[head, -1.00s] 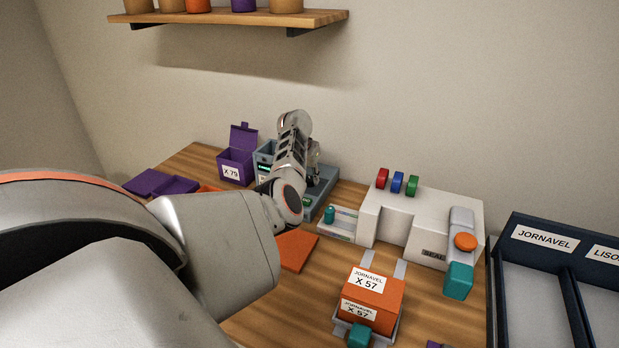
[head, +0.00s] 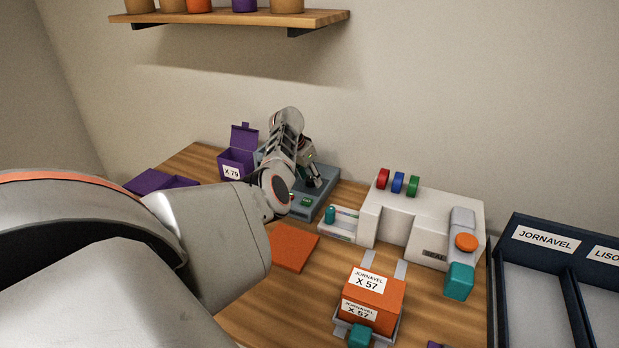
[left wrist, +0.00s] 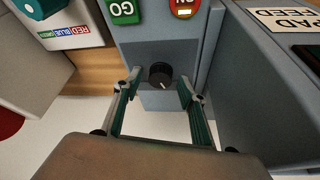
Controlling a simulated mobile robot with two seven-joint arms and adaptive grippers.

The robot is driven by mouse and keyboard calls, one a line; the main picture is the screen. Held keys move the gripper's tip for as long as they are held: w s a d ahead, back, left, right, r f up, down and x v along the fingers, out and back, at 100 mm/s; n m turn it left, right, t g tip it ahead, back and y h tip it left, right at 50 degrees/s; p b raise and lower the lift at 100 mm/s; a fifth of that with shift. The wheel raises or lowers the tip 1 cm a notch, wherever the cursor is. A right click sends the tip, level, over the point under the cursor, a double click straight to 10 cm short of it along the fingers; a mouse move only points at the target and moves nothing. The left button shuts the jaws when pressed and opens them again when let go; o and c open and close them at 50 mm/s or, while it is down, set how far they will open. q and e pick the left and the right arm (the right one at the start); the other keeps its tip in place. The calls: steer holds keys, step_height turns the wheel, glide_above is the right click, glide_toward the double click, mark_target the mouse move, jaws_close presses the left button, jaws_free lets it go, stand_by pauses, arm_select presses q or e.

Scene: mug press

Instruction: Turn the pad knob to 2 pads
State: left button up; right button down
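The pad knob (left wrist: 160,75) is a small round black knob with a white mark. It sits on the grey-blue machine (left wrist: 139,44), below a green GO button (left wrist: 123,11) and a red ON button (left wrist: 184,8) in the left wrist view. My left gripper (left wrist: 158,92) is open, its two green-padded fingers to either side of the knob with gaps between. In the head view, the left gripper (head: 312,178) is over the machine (head: 325,195), and the knob cannot be made out there. No pad numbers are readable. My right gripper is not in view.
A PAD FEED label (left wrist: 285,18) is on the grey part at the right. A white sealing machine (head: 400,222) stands to the right on the wooden table. An orange JORNAVEL box (head: 372,298) is in front. A purple box (head: 238,155) stands behind left. An orange sheet (head: 293,247) lies nearby.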

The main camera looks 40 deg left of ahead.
arm_select(q)
steer(key=shift+r, duration=0.1)
steer(key=v, duration=1.1)
steer(key=shift+s+r, duration=0.25)
steer(key=shift+r, duration=0.1)
steer(key=shift+s+f, duration=0.1)
